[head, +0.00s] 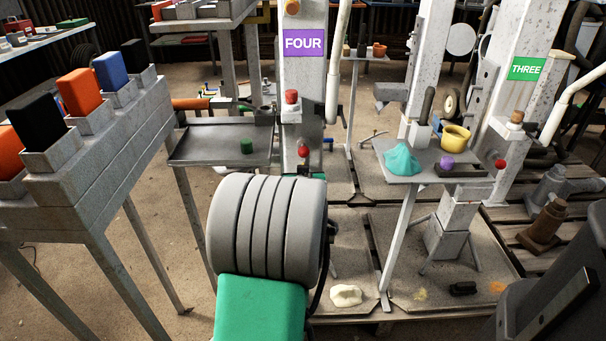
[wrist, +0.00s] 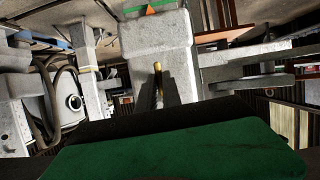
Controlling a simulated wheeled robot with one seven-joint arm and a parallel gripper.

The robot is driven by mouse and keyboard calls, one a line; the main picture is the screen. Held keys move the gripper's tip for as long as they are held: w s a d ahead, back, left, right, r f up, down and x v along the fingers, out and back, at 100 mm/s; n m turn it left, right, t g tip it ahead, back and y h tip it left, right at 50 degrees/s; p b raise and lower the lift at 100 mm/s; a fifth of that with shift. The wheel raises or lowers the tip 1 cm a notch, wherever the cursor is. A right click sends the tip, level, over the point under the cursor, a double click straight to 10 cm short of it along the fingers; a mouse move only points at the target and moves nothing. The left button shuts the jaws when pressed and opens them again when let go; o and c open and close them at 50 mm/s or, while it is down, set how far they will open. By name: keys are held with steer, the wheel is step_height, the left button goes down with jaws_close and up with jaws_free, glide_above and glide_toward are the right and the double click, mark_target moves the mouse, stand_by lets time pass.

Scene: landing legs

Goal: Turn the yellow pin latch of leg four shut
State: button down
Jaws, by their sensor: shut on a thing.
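Leg four (head: 303,75) is a pale grey post with a purple FOUR sign (head: 304,43) in the head view. In the wrist view a grey metal post (wrist: 160,45) fills the middle, and the yellow pin latch (wrist: 157,72) shows as a small upright brass-yellow pin against it. My gripper (wrist: 158,95) is shut on the pin, with dark fingers close on both sides of it. The lower part of the pin is hidden by the fingers and my dark and green wrist housing. In the head view my ribbed grey arm hides the gripper and the latch.
Leg three (head: 525,95) stands farther right. A rack of coloured blocks (head: 90,160) is at left.

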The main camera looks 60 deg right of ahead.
stand_by(0.4)
steer(key=c, duration=1.5)
jaws_free()
steer(key=p+v, duration=0.2)
steer(key=v, duration=0.5)
steer(key=shift+s+a+r, duration=0.2)
steer(key=shift+s+a, duration=0.05)
steer(key=shift+a, duration=0.05)
